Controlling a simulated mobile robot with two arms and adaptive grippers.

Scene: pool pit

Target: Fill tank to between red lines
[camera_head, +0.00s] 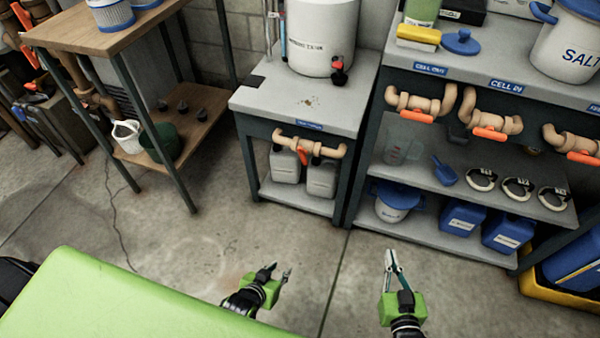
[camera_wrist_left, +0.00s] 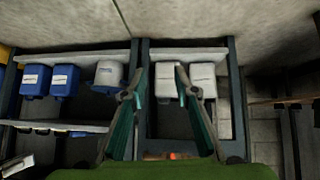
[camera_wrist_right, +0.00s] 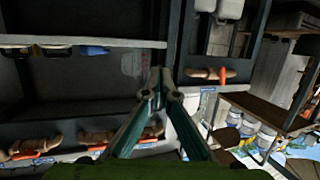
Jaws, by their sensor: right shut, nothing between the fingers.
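The white tank (camera_head: 322,38) stands on a grey-topped stand (camera_head: 270,108) at the top middle of the head view, its top cut off. A thin clear tube (camera_head: 282,30) runs up its left side; I cannot make out red lines or a water level. A small red-and-black fitting (camera_head: 338,70) is at its lower front. A tan pipe with an orange valve handle (camera_head: 304,155) is on the stand's front. My left gripper (camera_head: 280,270) is open and empty, in front of the stand. My right gripper (camera_head: 389,256) is shut and empty, in front of the shelf unit.
A shelf unit (camera_head: 450,222) at right carries a clear jug (camera_head: 402,142), a blue scoop (camera_head: 444,170), a lidded bucket (camera_head: 395,202), blue jugs (camera_head: 462,218) and a SALT bucket (camera_head: 565,50). White canisters (camera_head: 285,165) sit under the stand. A wooden table (camera_head: 90,35) stands left. The floor between is clear.

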